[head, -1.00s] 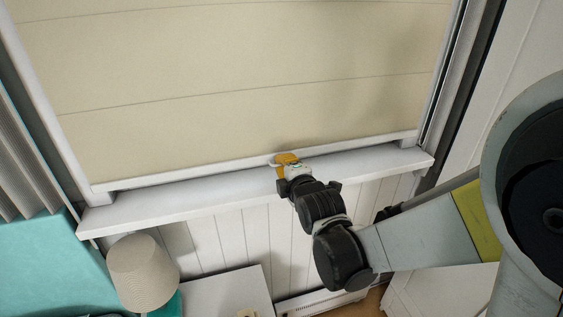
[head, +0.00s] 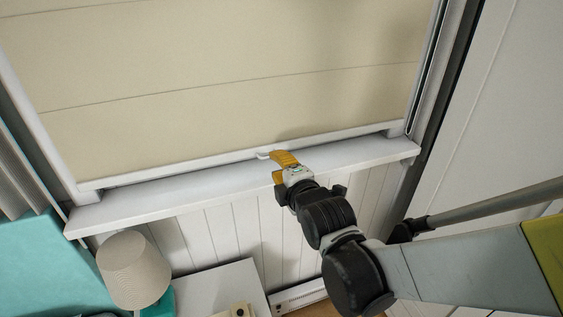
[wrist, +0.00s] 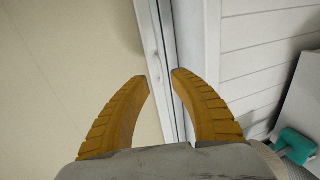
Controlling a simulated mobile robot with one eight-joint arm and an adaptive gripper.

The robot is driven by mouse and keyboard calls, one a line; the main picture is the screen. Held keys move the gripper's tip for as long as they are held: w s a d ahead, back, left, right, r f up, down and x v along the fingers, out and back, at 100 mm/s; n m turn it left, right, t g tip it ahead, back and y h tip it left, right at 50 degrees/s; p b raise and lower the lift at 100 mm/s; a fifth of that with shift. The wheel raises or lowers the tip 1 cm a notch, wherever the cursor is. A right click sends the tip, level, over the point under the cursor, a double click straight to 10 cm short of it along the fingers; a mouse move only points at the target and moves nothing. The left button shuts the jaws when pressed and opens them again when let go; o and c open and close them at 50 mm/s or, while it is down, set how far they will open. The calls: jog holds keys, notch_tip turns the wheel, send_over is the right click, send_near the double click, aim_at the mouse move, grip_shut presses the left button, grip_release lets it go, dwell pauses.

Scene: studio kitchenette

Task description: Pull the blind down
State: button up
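The cream blind (head: 220,75) covers the window down almost to the white sill (head: 200,193) in the head view. Its white bottom bar (head: 180,165) sits just above the sill. A small white pull tab (head: 264,155) sticks out from the middle of that bar. My gripper (head: 278,166) is at the bar, beside the tab, with its orange fingers apart. The blind (wrist: 70,70) and its bar (wrist: 150,50) also show in the wrist view, where my gripper (wrist: 161,75) is open with nothing between the fingertips.
A beige lamp (head: 134,268) stands below the sill at the left, by a teal surface (head: 40,265). A white tabletop (head: 215,290) is below the sill. White panelling (head: 235,240) lies under the sill, and a white wall (head: 500,110) is at the right.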

jog(key=v, duration=0.5)
jog(key=shift+s, duration=0.1)
